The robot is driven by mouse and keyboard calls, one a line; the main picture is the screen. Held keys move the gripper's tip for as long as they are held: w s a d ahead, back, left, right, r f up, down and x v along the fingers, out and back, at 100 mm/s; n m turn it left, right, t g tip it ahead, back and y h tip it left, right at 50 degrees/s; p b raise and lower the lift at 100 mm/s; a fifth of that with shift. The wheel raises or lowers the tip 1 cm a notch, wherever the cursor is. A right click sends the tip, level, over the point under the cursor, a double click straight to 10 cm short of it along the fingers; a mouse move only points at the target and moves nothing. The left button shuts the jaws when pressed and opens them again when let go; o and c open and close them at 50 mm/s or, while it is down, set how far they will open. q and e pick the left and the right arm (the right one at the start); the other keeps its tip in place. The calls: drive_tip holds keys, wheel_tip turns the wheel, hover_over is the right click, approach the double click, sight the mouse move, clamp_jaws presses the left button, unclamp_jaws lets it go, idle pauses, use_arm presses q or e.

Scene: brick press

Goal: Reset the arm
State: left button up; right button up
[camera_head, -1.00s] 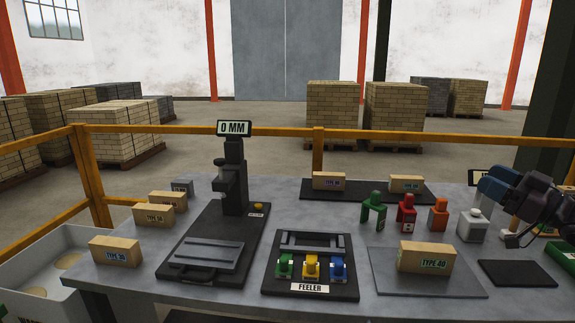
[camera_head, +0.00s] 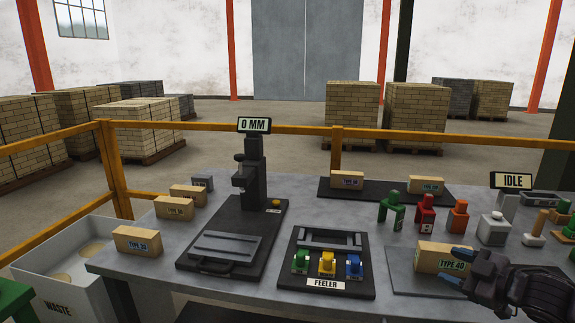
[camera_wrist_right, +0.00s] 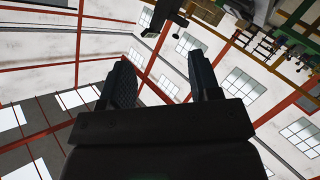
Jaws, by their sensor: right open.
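My right gripper (camera_head: 456,268) is at the lower right in the head view, in front of the TYPE 40 brick (camera_head: 430,256) and hiding part of it. In the right wrist view its two fingers (camera_wrist_right: 162,82) are spread apart with nothing between them. Beyond the fingers are the walls, windows and red beams of the hall. My left gripper does not show in the head view.
The grey table (camera_head: 140,265) carries a press (camera_head: 253,170) reading 0 MM, a FEELER tray (camera_head: 326,284), several bricks and coloured tools. An IDLE sign (camera_head: 511,181) stands at right. A WASTE bin (camera_head: 62,245) is at left. A yellow rail (camera_head: 290,130) runs behind.

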drive_tip(key=shift+m+h, duration=0.5)
drive_tip(key=s+a+f, duration=0.1)
drive_tip(key=f, duration=0.2)
drive_tip(key=s+a+f, duration=0.1)
drive_tip(key=a+f, duration=0.1)
drive_tip(key=s+a+f, duration=0.1)
drive_tip(key=f, duration=0.2)
drive_tip(key=shift+s+a+f, duration=0.1)
drive_tip(key=shift+a+f, duration=0.15)
drive_tip(key=shift+f, duration=0.1)
drive_tip(key=s+a+f+m+h+b, duration=0.1)
drive_tip(key=s+a+f+m+h, duration=0.1)
drive_tip(key=s+f, duration=0.5)
drive_tip(key=s+a+f+m+g+h+b, duration=0.1)
drive_tip(key=s+a+f+m+h, duration=0.1)
drive_tip(key=s+f+m, duration=0.3)
drive_tip(key=s+a+f+m+g+h, duration=0.1)
drive_tip(key=s+a+f+m+h, duration=0.1)
drive_tip(key=s+f, duration=0.7)
drive_tip(key=shift+s+a+f+m+b, duration=0.2)
drive_tip(key=shift+s+f+m+b, duration=0.15)
drive_tip(key=shift+s+m, duration=0.65)
